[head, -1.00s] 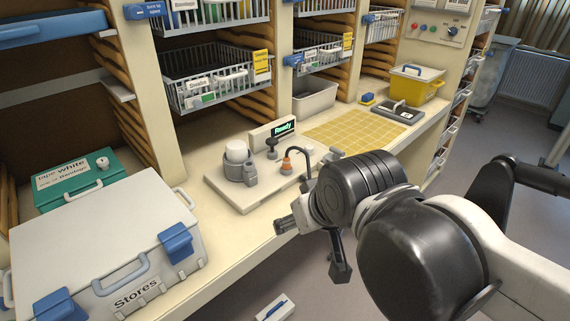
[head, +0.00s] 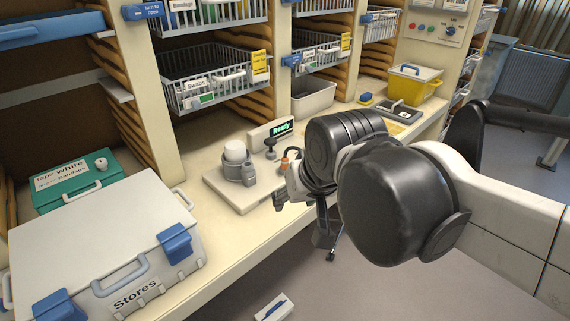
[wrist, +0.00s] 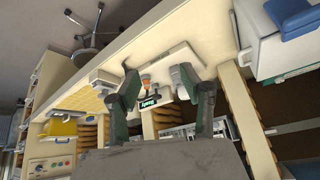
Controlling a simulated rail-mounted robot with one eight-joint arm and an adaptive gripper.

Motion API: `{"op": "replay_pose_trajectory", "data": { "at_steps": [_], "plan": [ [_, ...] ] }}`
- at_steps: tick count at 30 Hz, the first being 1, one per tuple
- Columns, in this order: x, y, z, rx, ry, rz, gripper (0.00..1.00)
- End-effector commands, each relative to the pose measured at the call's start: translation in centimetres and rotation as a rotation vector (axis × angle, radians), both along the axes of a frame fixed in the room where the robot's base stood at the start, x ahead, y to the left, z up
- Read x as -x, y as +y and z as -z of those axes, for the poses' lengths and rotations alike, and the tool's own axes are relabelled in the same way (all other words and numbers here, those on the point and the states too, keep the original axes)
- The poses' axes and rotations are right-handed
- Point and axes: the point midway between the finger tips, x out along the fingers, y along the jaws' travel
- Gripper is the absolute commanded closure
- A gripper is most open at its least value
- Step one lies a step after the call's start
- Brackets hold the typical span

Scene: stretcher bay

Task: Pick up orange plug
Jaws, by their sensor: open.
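The orange plug (head: 285,163) is a small orange piece at the right end of the cream base plate (head: 229,203) on the counter. My arm partly covers it in the head view. It also shows in the wrist view (wrist: 146,83), small, between my fingers and closer to the left one. My gripper (head: 279,200) is in front of the plate, apart from the plug. In the wrist view both fingers of the gripper (wrist: 158,74) are spread wide with nothing held between them.
A white cylinder in a grey holder (head: 237,165), a small grey bottle (head: 249,175) and a dark knob (head: 271,148) stand near the plug. A "Ready" display (head: 281,129) is behind. The Stores case (head: 100,235) is left; a yellow box (head: 413,85) is back right.

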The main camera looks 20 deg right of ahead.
Motion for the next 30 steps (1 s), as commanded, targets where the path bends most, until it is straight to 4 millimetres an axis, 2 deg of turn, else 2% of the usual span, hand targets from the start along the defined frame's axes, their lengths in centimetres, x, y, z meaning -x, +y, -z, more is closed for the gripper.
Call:
{"op": "replay_pose_trajectory", "data": {
  "at_steps": [1,6,15,23,30],
  "plan": [
    [-1.3,-0.3,-1.0,-0.019,0.018,0.039,0.59],
    [-5.1,-1.3,-3.0,-0.09,0.083,0.182,0.59],
    [-12.1,-3.4,-4.9,-0.195,0.191,0.439,0.59],
    [-18.5,-5.7,-5.0,-0.271,0.278,0.672,0.59],
    [-24.1,-8.2,-3.6,-0.324,0.353,0.894,0.59]
  ]
}}
